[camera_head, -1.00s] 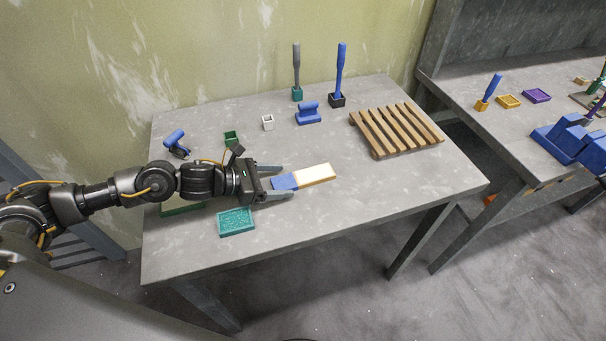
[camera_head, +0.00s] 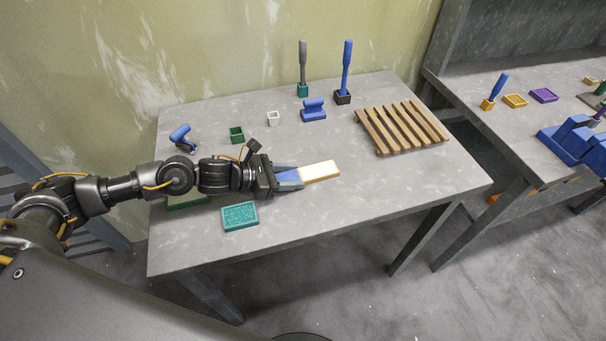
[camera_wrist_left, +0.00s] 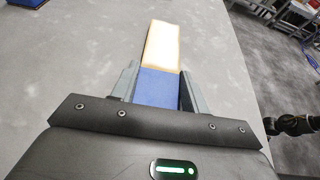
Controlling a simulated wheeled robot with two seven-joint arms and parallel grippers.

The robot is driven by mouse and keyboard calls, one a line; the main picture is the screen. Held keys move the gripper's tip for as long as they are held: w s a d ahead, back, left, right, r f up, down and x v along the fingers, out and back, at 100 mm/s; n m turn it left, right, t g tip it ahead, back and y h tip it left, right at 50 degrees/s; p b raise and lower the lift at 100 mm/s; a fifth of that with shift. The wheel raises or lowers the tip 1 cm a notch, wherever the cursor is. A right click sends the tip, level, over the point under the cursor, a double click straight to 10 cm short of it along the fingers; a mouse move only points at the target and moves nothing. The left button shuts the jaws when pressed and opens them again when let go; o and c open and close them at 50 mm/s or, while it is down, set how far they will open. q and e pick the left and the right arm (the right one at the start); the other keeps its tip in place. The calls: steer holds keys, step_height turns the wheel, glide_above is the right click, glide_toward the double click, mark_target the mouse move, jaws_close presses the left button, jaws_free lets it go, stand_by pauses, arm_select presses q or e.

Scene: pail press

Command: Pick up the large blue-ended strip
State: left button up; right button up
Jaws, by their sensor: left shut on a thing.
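The large strip (camera_head: 320,171) has a cream, wood-edged far part and a blue near end. It lies at or just above the grey table, pointing right from my left gripper. My left gripper (camera_head: 289,178) is shut on the blue end, with one finger along each side. In the left wrist view, the blue end (camera_wrist_left: 158,88) sits between the fingers and the cream part (camera_wrist_left: 162,46) reaches away from them. Whether the strip touches the table is hard to tell. My right gripper is not in view.
A teal tray (camera_head: 240,215) lies in front of my left wrist. A wooden slatted rack (camera_head: 402,128) is at the right of the table (camera_head: 380,205). The table's front right is clear.

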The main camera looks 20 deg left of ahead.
arm_select(q)
steer(key=shift+r+b, duration=0.35)
steer(key=shift+r, duration=0.15)
steer(key=r, duration=0.2)
steer(key=b, duration=0.1)
steer(key=shift+s+d+r, duration=0.25)
steer(key=shift+r, duration=0.15)
steer(key=s+d+r, duration=0.9)
steer(key=shift+s+d+r, duration=0.15)
steer(key=shift+d+r, duration=0.05)
steer(key=shift+d, duration=0.1)
